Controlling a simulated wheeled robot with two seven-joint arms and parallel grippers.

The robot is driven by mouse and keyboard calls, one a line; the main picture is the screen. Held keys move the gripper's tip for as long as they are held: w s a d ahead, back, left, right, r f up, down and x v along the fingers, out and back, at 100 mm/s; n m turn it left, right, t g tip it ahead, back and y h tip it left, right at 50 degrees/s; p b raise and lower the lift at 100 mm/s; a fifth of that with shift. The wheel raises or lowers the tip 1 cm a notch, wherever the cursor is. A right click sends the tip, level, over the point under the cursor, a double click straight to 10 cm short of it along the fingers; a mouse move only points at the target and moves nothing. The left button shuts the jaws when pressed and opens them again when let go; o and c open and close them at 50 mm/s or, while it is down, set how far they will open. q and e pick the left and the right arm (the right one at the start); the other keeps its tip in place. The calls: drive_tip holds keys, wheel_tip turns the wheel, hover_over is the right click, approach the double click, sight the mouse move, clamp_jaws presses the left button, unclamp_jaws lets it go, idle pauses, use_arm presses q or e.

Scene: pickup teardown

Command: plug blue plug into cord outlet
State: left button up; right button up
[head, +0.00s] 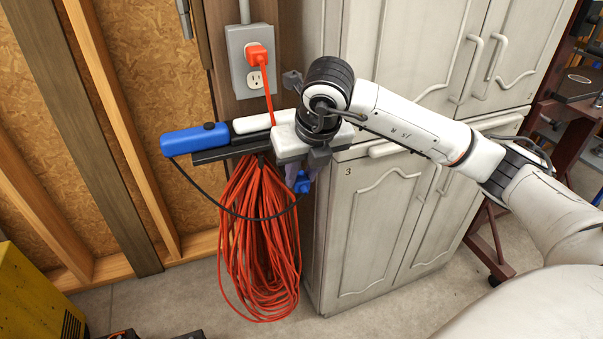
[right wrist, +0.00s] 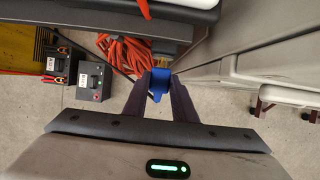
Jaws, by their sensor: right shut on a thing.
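My right gripper (head: 303,175) points down in front of the cabinet's left edge, just right of the orange cord coil (head: 258,245). It is shut on the blue plug (head: 302,183). In the right wrist view the blue plug (right wrist: 160,82) sits between the two fingers, with a small tan piece (right wrist: 162,62) just beyond it; I cannot tell whether they touch. A thin black cable runs from the blue tool (head: 193,139) and sags in front of the coil to the plug. I cannot clearly make out the cord's outlet end. My left gripper is not in view.
A grey wall outlet box (head: 251,65) holds an orange plug (head: 259,55) in its upper socket. A black shelf (head: 230,151) carries the blue tool. Grey cabinets (head: 385,215) stand close on the right. Black boxes (right wrist: 92,82) lie on the floor.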

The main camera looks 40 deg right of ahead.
drive_tip(key=shift+w+d+r, duration=0.1)
drive_tip(key=shift+w+d, duration=0.05)
drive_tip(key=shift+w, duration=0.65)
drive_tip(key=o, duration=1.1)
